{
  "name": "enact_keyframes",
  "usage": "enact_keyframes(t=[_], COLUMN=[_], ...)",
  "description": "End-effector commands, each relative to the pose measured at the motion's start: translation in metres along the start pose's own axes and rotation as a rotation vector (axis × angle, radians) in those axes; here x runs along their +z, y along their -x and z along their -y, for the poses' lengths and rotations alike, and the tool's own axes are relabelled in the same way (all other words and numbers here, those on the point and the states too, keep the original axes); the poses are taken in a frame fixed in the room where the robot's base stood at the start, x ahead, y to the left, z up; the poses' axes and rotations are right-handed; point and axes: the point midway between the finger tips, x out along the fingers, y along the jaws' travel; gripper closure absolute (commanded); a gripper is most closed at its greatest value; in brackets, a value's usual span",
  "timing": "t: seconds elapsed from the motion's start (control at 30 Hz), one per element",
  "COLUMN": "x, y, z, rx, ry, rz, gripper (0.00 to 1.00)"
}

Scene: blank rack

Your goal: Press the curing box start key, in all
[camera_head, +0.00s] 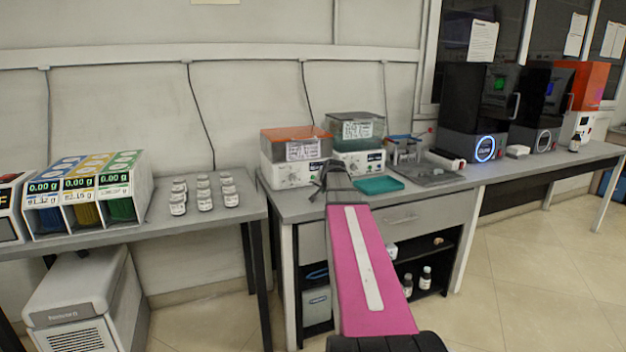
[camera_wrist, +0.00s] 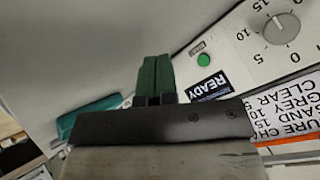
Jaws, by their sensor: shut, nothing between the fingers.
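An orange-lidded box (camera_head: 297,145) stands at the left of the middle bench, with a white front. In the wrist view its white panel (camera_wrist: 232,65) appears inverted, with a grey dial (camera_wrist: 282,28), a round green key (camera_wrist: 204,60), a dark READY display (camera_wrist: 210,87) and a printed label (camera_wrist: 290,118). A second box with a grey-green lid (camera_head: 357,128) stands to its right. My gripper (camera_wrist: 157,60) is shut and empty, its dark green fingertips left of the green key in the wrist view, apart from it in the picture. My forearm partly hides the boxes' fronts in the head view.
A teal tray (camera_head: 379,185) lies on the bench right of my gripper; it also shows in the wrist view (camera_wrist: 90,113). A metal stand (camera_head: 405,150) is further right. Several small jars (camera_head: 203,190) and a dispenser (camera_head: 90,190) occupy the left table.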

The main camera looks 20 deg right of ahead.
Motion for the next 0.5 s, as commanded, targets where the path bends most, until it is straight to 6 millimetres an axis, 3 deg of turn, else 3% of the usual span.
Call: enact_keyframes(t=[0.5], x=[-0.026], y=[-0.034], z=[0.024], rx=[0.0], ry=[0.0], rz=[0.0], gripper=[1.0])
